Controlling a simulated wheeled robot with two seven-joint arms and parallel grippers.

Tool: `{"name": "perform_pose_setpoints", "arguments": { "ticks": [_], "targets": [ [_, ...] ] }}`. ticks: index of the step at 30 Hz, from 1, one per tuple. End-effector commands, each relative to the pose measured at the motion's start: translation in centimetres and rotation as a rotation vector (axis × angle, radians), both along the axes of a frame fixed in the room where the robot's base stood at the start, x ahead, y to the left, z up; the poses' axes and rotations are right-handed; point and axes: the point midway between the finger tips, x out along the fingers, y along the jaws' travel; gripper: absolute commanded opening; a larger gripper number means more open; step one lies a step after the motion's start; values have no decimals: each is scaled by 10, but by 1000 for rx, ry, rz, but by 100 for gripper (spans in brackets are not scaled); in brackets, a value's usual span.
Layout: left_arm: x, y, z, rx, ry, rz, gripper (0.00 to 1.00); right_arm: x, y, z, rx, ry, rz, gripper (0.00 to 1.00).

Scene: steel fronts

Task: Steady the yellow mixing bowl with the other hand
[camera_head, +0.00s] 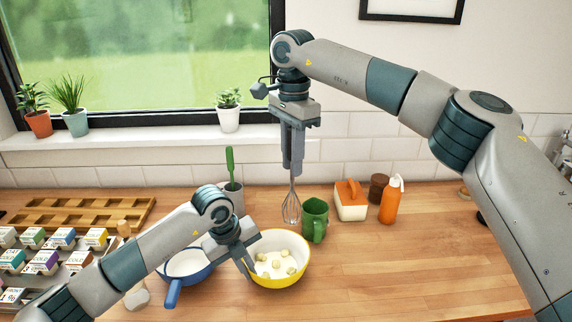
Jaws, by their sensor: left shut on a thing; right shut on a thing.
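The yellow mixing bowl (296,270) stands upright on the wooden counter, with several pale lumps inside. My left gripper (250,273) is shut on the bowl's left rim; its fingertips are partly hidden against the bowl. My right gripper (292,170) is shut on a whisk (292,205) and holds it upright, wires down. The whisk's handle is mostly hidden between the fingers. The whisk appears above and behind the bowl, apart from the pale lumps.
A blue pan (172,291) sits left of the bowl, partly behind my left arm. A green mug (315,221), a butter dish (350,207) and an orange bottle (391,203) stand behind and right. Boxes fill a rack (78,261) at left. The right counter is clear.

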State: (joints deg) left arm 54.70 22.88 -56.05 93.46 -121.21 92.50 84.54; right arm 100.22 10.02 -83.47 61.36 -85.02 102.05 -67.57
Motion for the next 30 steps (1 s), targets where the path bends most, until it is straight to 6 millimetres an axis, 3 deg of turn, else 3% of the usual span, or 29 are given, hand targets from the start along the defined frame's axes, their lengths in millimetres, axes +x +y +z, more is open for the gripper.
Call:
{"name": "perform_pose_setpoints", "arguments": {
  "ticks": [14, 25, 27, 28, 30],
  "targets": [
    [-1, 1, -2, 3, 3, 1, 0, 14, -24, 14, 0, 0, -2, 0],
    [-1, 1, -2, 3, 3, 1, 0, 15, -27, 15, 0, 0, 0, 0],
    [-1, 1, -2, 3, 3, 1, 22, 15, -27, 15, 0, 0, 0, 0],
    [-1, 1, -2, 3, 3, 1, 27, 15, -27, 15, 0, 0, 0, 0],
    [-1, 1, -1, 2, 3, 1, 27, 15, -26, 15, 0, 0, 0, 0]
  ]
}}
